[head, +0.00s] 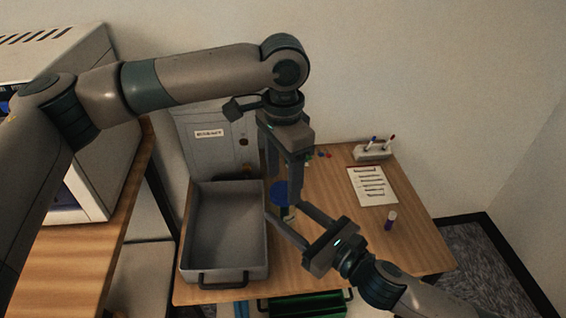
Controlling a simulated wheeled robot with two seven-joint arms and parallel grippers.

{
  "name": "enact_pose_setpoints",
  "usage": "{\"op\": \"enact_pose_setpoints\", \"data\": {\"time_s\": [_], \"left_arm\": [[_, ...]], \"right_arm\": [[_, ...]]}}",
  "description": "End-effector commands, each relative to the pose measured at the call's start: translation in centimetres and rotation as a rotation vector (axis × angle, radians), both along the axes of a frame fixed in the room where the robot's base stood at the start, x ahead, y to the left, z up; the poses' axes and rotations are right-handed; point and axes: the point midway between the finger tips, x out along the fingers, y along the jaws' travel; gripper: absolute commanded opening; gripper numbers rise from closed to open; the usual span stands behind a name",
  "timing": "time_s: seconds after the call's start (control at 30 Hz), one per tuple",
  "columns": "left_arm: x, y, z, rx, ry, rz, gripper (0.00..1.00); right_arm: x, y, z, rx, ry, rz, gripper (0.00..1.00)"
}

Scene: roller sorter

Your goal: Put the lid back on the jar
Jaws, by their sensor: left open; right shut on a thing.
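The blue lid (280,190) shows as a round disc near the middle of the table, directly above the small pale jar (289,212). I cannot tell whether the lid is fully seated on the rim. My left gripper (284,194) points down from above and is open, its fingers on either side of the lid. My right gripper (285,211) reaches in from the lower right and is shut on the jar, which looks upright. Its fingers hide part of the jar.
A grey bin (188,240) stands left of the grippers. A green crate (305,306) is below the front edge. The table's right front is clear.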

Motion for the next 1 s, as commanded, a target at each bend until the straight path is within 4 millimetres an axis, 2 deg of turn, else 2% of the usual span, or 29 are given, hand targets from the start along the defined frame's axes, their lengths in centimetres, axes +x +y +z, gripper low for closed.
{"op": "enact_pose_setpoints", "data": {"time_s": [0.2,0.53,0.7,1.0], "left_arm": [[0.0,0.0,-1.6,0.000,0.001,0.000,0.59],[0.0,0.0,-1.8,0.000,0.000,0.000,0.59],[0.0,0.0,-1.8,0.000,0.000,0.000,0.18],[0.0,0.0,-1.8,0.000,0.000,-0.002,0.15]], "right_arm": [[0.0,0.0,0.1,0.001,-0.001,0.000,0.00],[0.0,0.0,0.1,0.001,-0.001,0.000,0.00],[0.0,0.0,0.1,0.001,-0.001,0.000,0.00],[0.0,0.0,0.1,0.001,-0.001,0.000,0.00]]}}
